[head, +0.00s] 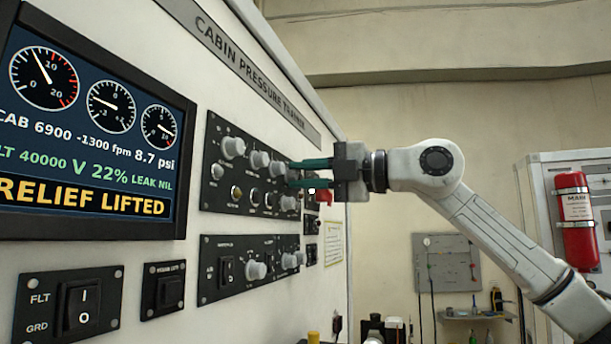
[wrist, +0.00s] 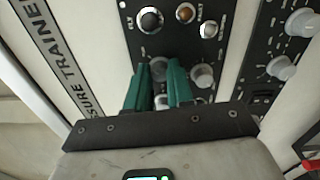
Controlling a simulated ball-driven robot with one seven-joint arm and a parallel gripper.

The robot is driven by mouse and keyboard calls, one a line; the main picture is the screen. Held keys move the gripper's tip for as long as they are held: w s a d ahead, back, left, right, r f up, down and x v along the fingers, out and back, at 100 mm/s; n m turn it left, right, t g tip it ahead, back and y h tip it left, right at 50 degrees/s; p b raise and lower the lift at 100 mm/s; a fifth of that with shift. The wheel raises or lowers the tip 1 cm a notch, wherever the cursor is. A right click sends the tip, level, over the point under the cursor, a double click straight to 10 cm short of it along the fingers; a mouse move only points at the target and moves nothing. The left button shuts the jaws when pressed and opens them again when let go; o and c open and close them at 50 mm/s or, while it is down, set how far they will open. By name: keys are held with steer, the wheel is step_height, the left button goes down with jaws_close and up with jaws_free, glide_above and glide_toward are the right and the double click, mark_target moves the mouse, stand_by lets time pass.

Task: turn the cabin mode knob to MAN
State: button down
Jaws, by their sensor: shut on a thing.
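My gripper (head: 291,174) has two green fingers, which reach in from the right to the upper black panel (head: 218,168). They are shut on a grey knob (head: 278,168) at the right end of its upper row. In the wrist view the fingers (wrist: 160,80) stand either side of this knob (wrist: 160,67), which is partly hidden between them. Its label and pointer cannot be read, so I cannot confirm that it is the cabin mode knob or which setting it shows.
Another grey knob (head: 288,203) sits just below, close to the fingers; it also shows in the wrist view (wrist: 202,76). More knobs, lamps and a lower panel (head: 215,284) surround it. The screen (head: 90,110) reads RELIEF LIFTED. A red extinguisher (head: 577,225) hangs at right.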

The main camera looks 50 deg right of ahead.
steer(key=c, duration=1)
jaws_free()
steer(key=shift+d, duration=0.1)
steer(key=b+v, duration=0.3)
steer(key=v, duration=0.7)
steer(key=shift+s, duration=0.4)
steer(key=shift+d+f, duration=0.1)
